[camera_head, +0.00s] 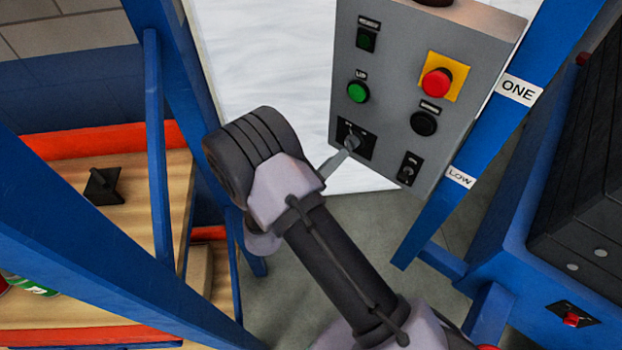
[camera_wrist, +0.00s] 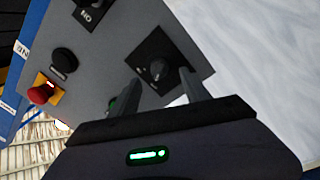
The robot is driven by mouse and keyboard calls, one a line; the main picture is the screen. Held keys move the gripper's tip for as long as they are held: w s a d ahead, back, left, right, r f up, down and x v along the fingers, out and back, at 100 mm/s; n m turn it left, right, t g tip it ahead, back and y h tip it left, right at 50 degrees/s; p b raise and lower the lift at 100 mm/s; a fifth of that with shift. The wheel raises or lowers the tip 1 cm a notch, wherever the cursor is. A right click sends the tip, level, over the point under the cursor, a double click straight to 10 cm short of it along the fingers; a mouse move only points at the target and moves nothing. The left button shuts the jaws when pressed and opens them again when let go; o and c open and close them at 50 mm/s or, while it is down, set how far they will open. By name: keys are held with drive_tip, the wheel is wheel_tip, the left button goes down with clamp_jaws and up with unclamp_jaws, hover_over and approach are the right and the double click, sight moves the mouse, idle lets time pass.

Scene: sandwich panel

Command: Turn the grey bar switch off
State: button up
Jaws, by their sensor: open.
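The grey control panel (camera_head: 400,95) hangs between blue posts. The grey bar switch (camera_head: 352,142) sits on a black square plate at the panel's lower left in the head view. In the wrist view the bar switch (camera_wrist: 158,71) lies just ahead, between and beyond my fingertips. My gripper (camera_wrist: 161,82) is open, with one finger on each side of the switch in that view. In the head view, a grey finger of my gripper (camera_head: 334,163) reaches close to the switch. I cannot tell whether it touches. The lettering beside the switch is too small to read.
Nearby on the panel are a green button (camera_head: 358,91), a red emergency button (camera_head: 436,82) on yellow, a black button (camera_head: 423,122) and a small black switch (camera_head: 408,169). Blue posts (camera_head: 160,150) and a wooden shelf (camera_head: 130,215) stand left; a blue frame (camera_head: 520,240) stands right.

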drive_tip(key=p+v, duration=0.1)
drive_tip(key=v, duration=1)
drive_tip(key=shift+s+a+p, duration=0.25)
drive_tip(key=shift+s+p, duration=0.05)
drive_tip(key=shift+f, duration=0.1)
drive_tip(key=w+r+m+g+y, duration=0.2)
drive_tip(key=w+r+m+y, duration=0.45)
drive_tip(key=w, duration=0.45)
wheel_tip(320, 180, up, 12)
drive_tip(key=m+y+b, duration=0.1)
drive_tip(key=m+y, duration=0.1)
drive_tip(key=y, duration=0.4)
drive_tip(key=s+d+r+n+g+y, duration=0.1)
drive_tip(key=s+d+r+y, duration=0.15)
drive_tip(key=s, duration=0.35)
drive_tip(key=s+d+r+g+y, duration=0.1)
drive_tip(key=s+d+r+g, duration=0.1)
drive_tip(key=s+r, duration=0.3)
drive_tip(key=s+d+f+g, duration=0.1)
drive_tip(key=s+d, duration=0.2)
drive_tip(key=s, duration=0.5)
drive_tip(key=s+d+f+g+h, duration=0.1)
drive_tip(key=s+d, duration=0.3)
drive_tip(key=s, duration=0.4)
drive_tip(key=shift+s+f+m+g+h+b, duration=0.15)
drive_tip(key=shift+f+m+g+h+b, duration=0.25)
drive_tip(key=shift+f, duration=0.4)
